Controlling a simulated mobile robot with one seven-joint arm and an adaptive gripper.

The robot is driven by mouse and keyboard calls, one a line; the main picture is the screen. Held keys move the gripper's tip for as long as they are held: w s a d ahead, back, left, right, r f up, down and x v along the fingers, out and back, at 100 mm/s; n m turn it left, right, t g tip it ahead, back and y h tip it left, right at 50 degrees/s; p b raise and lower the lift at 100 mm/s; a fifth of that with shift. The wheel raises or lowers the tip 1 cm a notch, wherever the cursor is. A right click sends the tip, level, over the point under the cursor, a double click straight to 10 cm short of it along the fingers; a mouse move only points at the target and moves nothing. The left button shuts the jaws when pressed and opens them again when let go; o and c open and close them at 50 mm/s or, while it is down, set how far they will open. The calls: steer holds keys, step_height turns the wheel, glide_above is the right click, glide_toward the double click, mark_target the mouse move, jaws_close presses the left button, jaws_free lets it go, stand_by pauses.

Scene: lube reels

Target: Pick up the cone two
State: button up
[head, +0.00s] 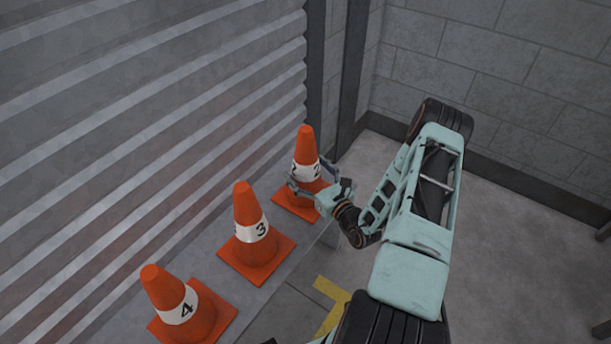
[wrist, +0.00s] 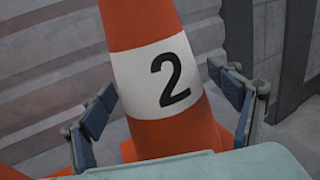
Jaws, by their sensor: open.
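Cone two (head: 306,146) is orange with a white band marked 2 and stands upright on a ledge along the shutter. It is the farthest of the row in the head view. My gripper (head: 306,182) is open at the height of its band, with a finger on each side. In the wrist view the cone (wrist: 165,75) fills the middle, tilted in the picture. The open fingers of my gripper (wrist: 168,103) stand to its left and right, with visible gaps at the band. The cone's tip and most of its base are out of the wrist view.
Cone three (head: 248,217) and cone four (head: 172,296) stand nearer on the same ledge (head: 278,283). A ribbed shutter (head: 150,130) rises close behind them. A dark post (head: 350,85) stands beyond cone two. The floor (head: 520,250) to the right is open.

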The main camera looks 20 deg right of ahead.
steer(key=shift+c, duration=0.3)
steer(key=c, duration=1.5)
steer(key=shift+r, duration=0.1)
steer(key=shift+c, duration=0.7)
steer(key=shift+r, duration=0.1)
